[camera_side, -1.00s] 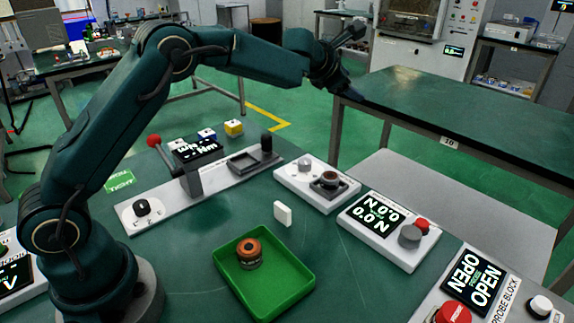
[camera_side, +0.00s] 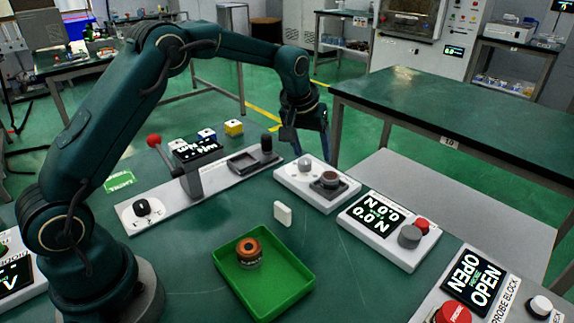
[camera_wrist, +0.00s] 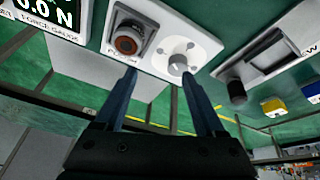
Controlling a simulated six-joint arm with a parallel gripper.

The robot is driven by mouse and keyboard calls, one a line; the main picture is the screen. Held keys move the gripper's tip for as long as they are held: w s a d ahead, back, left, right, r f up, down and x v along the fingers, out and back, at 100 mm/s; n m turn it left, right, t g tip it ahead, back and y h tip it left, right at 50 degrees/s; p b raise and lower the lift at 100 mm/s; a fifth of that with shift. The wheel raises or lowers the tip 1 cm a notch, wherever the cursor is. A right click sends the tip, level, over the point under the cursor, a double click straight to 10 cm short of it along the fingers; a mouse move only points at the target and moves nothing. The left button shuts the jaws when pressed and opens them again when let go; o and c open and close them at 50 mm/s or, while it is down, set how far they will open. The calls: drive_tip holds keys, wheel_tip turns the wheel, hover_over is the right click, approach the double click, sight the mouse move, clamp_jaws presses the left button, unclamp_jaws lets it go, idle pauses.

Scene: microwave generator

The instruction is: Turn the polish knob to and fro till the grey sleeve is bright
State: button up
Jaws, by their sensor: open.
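The polish unit is a white plate (camera_side: 290,178) on the bench. Its pale round polish knob (camera_side: 305,164) stands at the left end; it also shows in the wrist view (camera_wrist: 178,65). The grey sleeve (camera_side: 330,179) sits upright in a dark square holder beside the knob. In the wrist view the sleeve (camera_wrist: 127,44) shows a reddish-brown top and looks dull. My gripper (camera_side: 311,150) hangs fingers-down just above and behind the knob. In the wrist view its two fingers (camera_wrist: 160,75) are spread and empty, with the knob near the right fingertip. Contact cannot be told.
A force gauge (camera_side: 378,222) stands to the right of the unit. A lever press plate (camera_side: 225,176) lies to its left. A green tray (camera_side: 290,285) holds a copper-topped part (camera_side: 248,252). A small white block (camera_side: 283,214) stands on bare bench between them.

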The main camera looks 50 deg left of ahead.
sight(305, 161)
drive_tip(key=a, duration=0.2)
drive_tip(key=shift+s+a+f+y, duration=0.1)
drive_tip(key=shift+a+f+y, duration=0.1)
drive_tip(key=shift+a+y, duration=0.2)
drive_tip(key=x, duration=0.3)
drive_tip(key=shift+f, duration=0.35)
drive_tip(key=shift+w+a+f, duration=0.1)
drive_tip(key=shift+w+f, duration=0.2)
drive_tip(key=shift+f, duration=0.15)
clamp_jaws()
